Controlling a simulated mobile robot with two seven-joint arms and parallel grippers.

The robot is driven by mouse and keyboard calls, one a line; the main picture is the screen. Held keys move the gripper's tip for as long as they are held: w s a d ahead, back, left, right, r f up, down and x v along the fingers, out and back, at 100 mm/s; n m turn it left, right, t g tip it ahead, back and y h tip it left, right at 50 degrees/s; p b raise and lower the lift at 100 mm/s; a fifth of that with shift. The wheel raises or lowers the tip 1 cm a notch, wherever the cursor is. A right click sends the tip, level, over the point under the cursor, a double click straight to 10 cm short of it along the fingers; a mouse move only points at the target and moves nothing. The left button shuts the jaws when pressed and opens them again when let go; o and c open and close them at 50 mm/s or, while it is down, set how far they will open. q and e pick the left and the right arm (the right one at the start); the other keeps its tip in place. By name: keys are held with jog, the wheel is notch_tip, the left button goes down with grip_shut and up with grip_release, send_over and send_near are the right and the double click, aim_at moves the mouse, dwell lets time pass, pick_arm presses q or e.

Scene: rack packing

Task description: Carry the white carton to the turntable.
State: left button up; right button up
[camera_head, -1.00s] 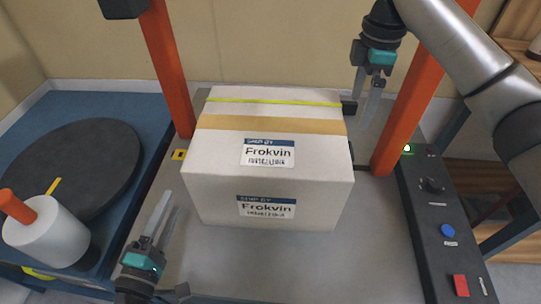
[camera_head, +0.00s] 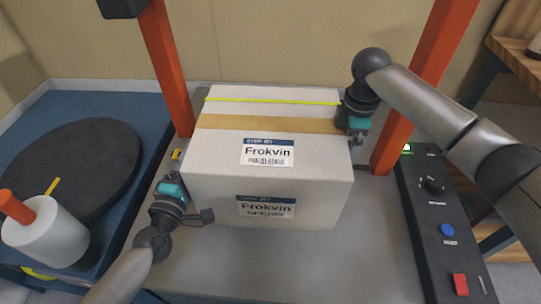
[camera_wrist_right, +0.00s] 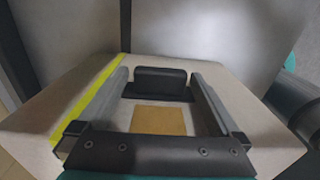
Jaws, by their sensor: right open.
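The white carton (camera_head: 265,165) sits upright on the grey table in the head view, with brown tape, a yellow strap and "Frokvin" labels. The turntable (camera_head: 75,165), a dark disc with a yellow mark, lies to its left. My right gripper (camera_head: 355,126) is at the right side. In the right wrist view, the open fingers of the right gripper (camera_wrist_right: 159,76) lie on either side of a black handle (camera_wrist_right: 161,79) on the carton (camera_wrist_right: 250,120), with gaps visible.
Orange posts (camera_head: 167,70) rise left and right behind the carton. A white roll with an orange handle (camera_head: 45,232) stands at the turntable's front edge. A control panel (camera_head: 440,220) with a knob and blue and red buttons runs along the right. The bare table (camera_head: 290,260) is clear in front.

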pick_arm(q)
jog(key=shift+w+d, duration=0.1)
jog(key=shift+w, duration=0.15)
pick_arm(e)
jog(key=shift+f, duration=0.3)
pick_arm(q)
jog(key=c, duration=0.9)
pick_arm(e)
jog(key=c, duration=0.9)
pick_arm(q)
grip_shut()
pick_arm(e)
grip_shut()
pick_arm(q)
jog(key=shift+w+r, duration=0.1)
jog(key=shift+r, duration=0.2)
pick_arm(e)
jog(key=shift+w+r, duration=0.1)
jog(key=shift+r, duration=0.1)
